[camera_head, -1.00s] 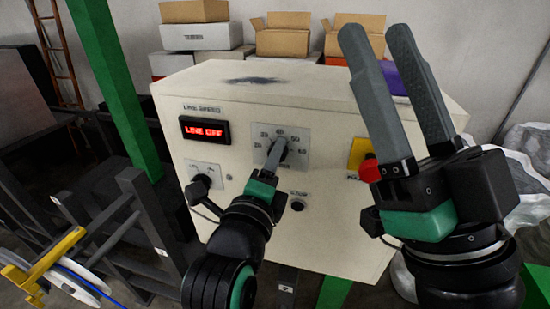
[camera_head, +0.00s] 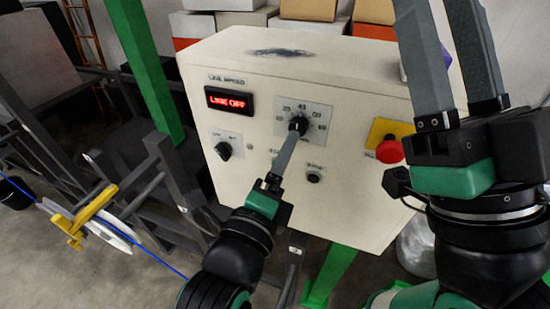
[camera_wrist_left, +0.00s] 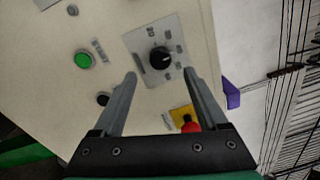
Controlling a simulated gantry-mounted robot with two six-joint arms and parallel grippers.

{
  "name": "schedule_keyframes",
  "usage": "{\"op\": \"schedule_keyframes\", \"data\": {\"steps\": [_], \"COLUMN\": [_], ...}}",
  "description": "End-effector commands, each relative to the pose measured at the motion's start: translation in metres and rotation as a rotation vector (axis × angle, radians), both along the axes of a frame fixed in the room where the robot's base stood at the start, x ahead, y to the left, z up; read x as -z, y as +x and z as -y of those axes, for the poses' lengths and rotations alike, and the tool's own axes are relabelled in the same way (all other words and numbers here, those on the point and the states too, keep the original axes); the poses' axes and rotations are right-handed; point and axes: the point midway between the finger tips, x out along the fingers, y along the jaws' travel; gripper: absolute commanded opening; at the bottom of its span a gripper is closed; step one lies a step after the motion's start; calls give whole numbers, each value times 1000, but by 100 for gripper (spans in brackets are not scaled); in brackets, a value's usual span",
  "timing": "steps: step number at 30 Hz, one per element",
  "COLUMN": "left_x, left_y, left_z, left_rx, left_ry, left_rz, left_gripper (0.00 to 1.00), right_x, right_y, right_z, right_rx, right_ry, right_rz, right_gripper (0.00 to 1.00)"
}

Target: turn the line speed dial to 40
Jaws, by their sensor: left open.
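The line speed dial (camera_head: 298,125) is a black round knob on a grey scale plate with numbers up to 60. It also shows in the left wrist view (camera_wrist_left: 160,57), with a pale mark on its right side; I cannot read which number that mark meets. My left gripper (camera_wrist_left: 160,74) is open, its fingers apart on either side of the dial; contact is not visible. In the head view my left gripper (camera_head: 294,132) covers the dial's lower part. My right gripper (camera_head: 448,20) stands at the right, fingers apart and empty, tips cut off by the frame.
A red display (camera_head: 231,101) reads LINE OFF. A smaller black knob (camera_head: 224,150) is below it. A red stop button (camera_head: 390,149) on a yellow plate is right of the dial. A green button (camera_wrist_left: 84,60) is on the panel.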

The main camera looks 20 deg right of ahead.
Motion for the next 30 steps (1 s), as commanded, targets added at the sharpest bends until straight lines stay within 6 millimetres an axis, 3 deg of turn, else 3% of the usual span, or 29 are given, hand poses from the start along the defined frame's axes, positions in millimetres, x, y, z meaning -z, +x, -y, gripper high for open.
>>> {"op": "schedule_keyframes", "data": {"steps": [1, 6, 12, 26, 30], "left_x": [-9, -3, 1, 2, -15], "left_y": [-8, -28, -37, -36, -21], "left_z": [-6, -23, -29, -30, -55], "left_rx": [-1, -2, 0, -2, -53], "left_ry": [2, 2, 1, 0, -8], "left_rz": [-4, -2, -1, 0, 17], "left_gripper": [76, 76, 76, 76, 76], "right_x": [-23, -40, -44, -43, -49], "right_y": [0, 0, 0, 0, 0], "right_z": [0, 0, 0, 0, 0], "right_rx": [0, 0, 0, 0, 0], "right_ry": [0, 0, 0, 0, 0], "right_rz": [0, -1, -2, -2, -1], "right_gripper": [50, 50, 50, 50, 50]}}
